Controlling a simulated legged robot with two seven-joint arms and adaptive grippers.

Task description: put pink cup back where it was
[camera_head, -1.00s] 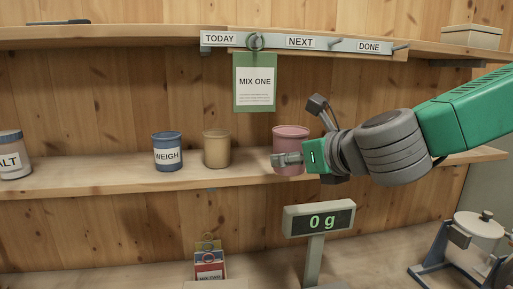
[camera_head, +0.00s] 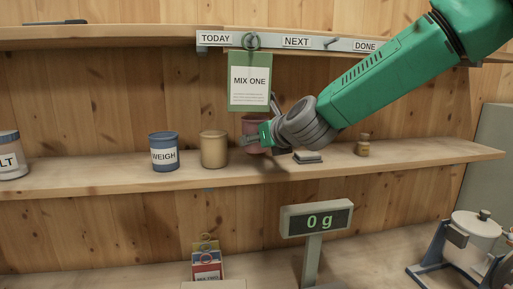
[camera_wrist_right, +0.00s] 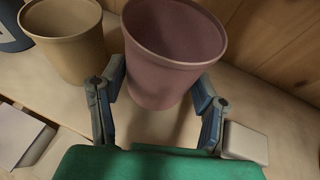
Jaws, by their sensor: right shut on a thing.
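The pink cup (camera_head: 253,124) is upright at the shelf, just right of the tan cup (camera_head: 214,149), and partly covered by my right gripper (camera_head: 261,138). My right gripper is shut on the pink cup. In the right wrist view the pink cup (camera_wrist_right: 172,50) sits between the two fingers (camera_wrist_right: 160,88), empty inside, with the tan cup (camera_wrist_right: 66,40) close on its left. I cannot tell whether its base touches the shelf. My left gripper is not in view.
A small flat block (camera_head: 307,157) and a small brown jar (camera_head: 363,145) are on the shelf (camera_head: 430,157) to the right. The green MIX ONE card (camera_head: 249,80) hangs above. The scale display (camera_head: 316,221) reads 0 g.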

